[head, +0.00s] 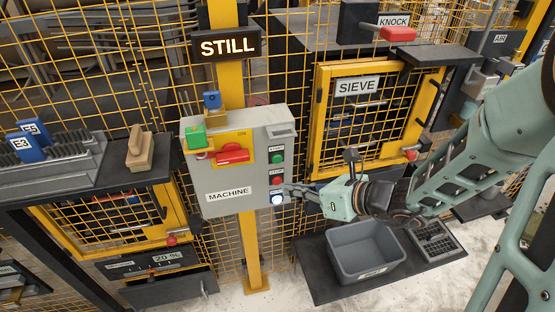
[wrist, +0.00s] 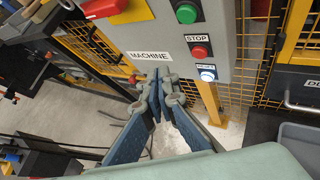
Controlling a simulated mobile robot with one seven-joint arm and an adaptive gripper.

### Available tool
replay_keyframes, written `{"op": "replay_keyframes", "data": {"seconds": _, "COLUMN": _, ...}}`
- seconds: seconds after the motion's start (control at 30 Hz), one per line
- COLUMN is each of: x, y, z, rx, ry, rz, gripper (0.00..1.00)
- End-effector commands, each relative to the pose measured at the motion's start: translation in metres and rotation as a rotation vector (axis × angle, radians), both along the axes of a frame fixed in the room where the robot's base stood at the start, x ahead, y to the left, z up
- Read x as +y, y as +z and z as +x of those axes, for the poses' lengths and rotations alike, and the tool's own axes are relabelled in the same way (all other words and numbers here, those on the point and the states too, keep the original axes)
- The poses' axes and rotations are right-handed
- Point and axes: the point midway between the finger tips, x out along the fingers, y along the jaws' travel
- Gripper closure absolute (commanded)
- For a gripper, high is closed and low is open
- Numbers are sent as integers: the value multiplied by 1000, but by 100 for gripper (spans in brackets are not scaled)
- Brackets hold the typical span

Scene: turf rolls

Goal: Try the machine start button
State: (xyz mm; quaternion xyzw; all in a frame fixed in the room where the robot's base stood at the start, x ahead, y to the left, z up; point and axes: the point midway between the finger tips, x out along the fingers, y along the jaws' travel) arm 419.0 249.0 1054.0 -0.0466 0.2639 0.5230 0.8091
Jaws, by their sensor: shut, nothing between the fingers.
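The grey MACHINE box (head: 237,190) is fixed to a yellow post. On its right side is a column of buttons: a green button (head: 277,158) on top, a red button (head: 276,181) below it, and a pale, lit-looking button (head: 277,199) at the bottom. The wrist view shows the green button (wrist: 187,13), the red one labelled STOP (wrist: 199,51) and the pale one (wrist: 207,75). My gripper (head: 288,190) is shut and empty, its tips near the box's lower right. In the wrist view the gripper (wrist: 157,82) shows before the box's lower edge; contact cannot be told.
A STILL sign (head: 228,46) hangs above the box. A SIEVE cage door (head: 370,120) stands right. A grey bin (head: 366,253) sits below my arm.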

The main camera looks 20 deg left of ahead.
Motion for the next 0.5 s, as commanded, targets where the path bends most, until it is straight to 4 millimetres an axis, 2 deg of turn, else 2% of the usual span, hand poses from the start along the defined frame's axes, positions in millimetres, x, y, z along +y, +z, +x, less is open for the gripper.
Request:
{"op": "replay_keyframes", "data": {"seconds": 0.3, "x": 25, "y": 1, "z": 39, "rx": 1, "ry": 1, "rz": 2, "gripper": 100}}
{"op": "replay_keyframes", "data": {"seconds": 0.5, "x": 34, "y": 0, "z": 55, "rx": 0, "ry": 0, "rz": 0, "gripper": 100}}
